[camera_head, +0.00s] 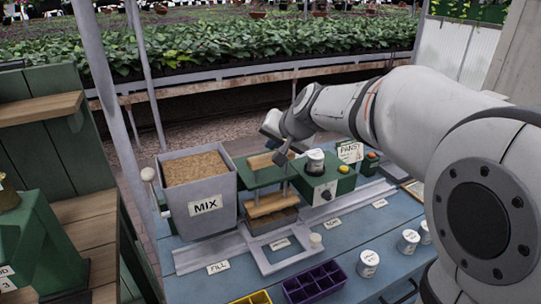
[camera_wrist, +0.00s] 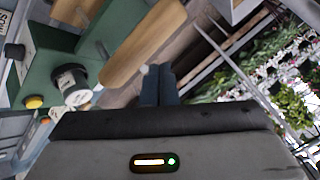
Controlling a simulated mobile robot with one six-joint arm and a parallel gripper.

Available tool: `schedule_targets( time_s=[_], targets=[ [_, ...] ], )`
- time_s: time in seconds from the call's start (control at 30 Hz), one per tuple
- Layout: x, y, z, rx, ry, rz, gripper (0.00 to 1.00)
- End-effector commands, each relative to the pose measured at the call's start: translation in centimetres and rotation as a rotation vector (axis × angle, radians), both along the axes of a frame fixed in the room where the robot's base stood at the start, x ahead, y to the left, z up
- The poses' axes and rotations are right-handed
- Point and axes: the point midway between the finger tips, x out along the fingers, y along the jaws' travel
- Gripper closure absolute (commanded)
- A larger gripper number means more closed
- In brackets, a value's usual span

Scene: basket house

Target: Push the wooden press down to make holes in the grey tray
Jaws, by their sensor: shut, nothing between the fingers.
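The wooden press (camera_head: 270,205) hangs in the green press frame (camera_head: 243,180), just above the soil-filled grey tray (camera_head: 276,230). A wooden bar (camera_head: 262,160) sits on top of the frame; it shows large in the wrist view (camera_wrist: 150,45). My gripper (camera_head: 281,158) is shut and empty, close to the right end of this bar. In the wrist view its fingertips (camera_wrist: 158,70) are beside the bar; I cannot tell whether they touch it. The press partly hides the tray, and no holes can be made out.
The grey MIX bin (camera_head: 206,215) full of soil stands left of the press. A green box (camera_head: 320,188) with a white pot (camera_head: 315,162) and yellow button is to the right. A purple tray (camera_head: 314,284) and white pots (camera_head: 368,263) are in front. A grey rail runs along the bench.

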Motion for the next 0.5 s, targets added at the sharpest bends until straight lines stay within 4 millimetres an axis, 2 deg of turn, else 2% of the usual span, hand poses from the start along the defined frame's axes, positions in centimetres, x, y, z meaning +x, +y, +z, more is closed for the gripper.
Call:
schedule_targets(
  time_s=[0.5],
  targets=[
    [0.05,-0.03,-0.83,0.0,-0.001,-0.001,1.0]
  ],
)
